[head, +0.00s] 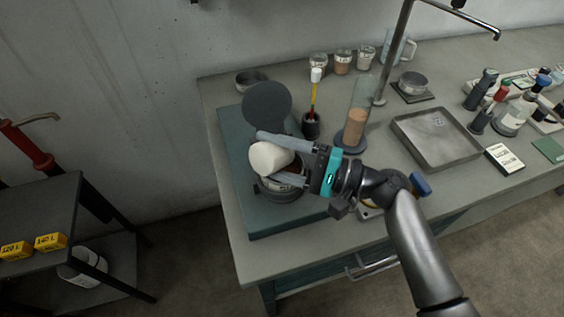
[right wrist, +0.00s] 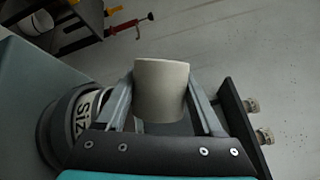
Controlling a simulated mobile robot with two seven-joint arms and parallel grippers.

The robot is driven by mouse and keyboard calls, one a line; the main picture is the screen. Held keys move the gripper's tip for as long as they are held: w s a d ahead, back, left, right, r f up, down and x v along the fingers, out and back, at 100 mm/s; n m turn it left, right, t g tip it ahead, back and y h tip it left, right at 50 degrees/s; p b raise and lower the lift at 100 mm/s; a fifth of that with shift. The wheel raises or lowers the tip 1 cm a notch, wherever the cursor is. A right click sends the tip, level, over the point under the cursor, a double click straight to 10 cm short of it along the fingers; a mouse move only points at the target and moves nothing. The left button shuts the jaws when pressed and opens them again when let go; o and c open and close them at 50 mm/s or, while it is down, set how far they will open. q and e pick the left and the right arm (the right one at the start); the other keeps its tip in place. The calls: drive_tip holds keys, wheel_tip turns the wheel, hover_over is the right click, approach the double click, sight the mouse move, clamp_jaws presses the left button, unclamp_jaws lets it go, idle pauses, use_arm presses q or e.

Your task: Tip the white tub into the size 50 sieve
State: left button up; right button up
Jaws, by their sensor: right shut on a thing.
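My right gripper (head: 266,157) is shut on the white tub (head: 268,160), which lies tilted on its side between the fingers. The tub (right wrist: 162,90) also shows between the fingers in the right wrist view. Below the tub is a round metal sieve (head: 280,190), partly hidden by the tub and gripper. In the right wrist view the sieve (right wrist: 80,118) is to the left of the fingers, with a label partly reading "SIZ"; its number is hidden. I cannot tell whether anything is coming out of the tub. My left gripper is not in view.
A dark round disc (head: 267,104) stands up behind the sieve. A brush in a black holder (head: 311,125) and a tall cylinder (head: 356,125) with brown material stand close to the right. A metal tray (head: 437,137) lies farther right. A black shelf (head: 45,180) stands left.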

idle(0.3)
drive_tip(key=n+p, duration=0.1)
drive_tip(key=r+n+p, duration=0.1)
drive_tip(key=r+h+p, duration=0.1)
drive_tip(key=shift+s+a+n, duration=0.3)
drive_tip(key=shift+s+n, duration=0.05)
drive_tip(key=shift+n, duration=0.05)
drive_tip(key=shift+s+a+f+n+h+b, duration=0.2)
drive_tip(key=shift+f+n+h+b, duration=0.1)
drive_tip(key=shift+f+n+b, duration=0.3)
drive_tip(key=shift+f, duration=0.25)
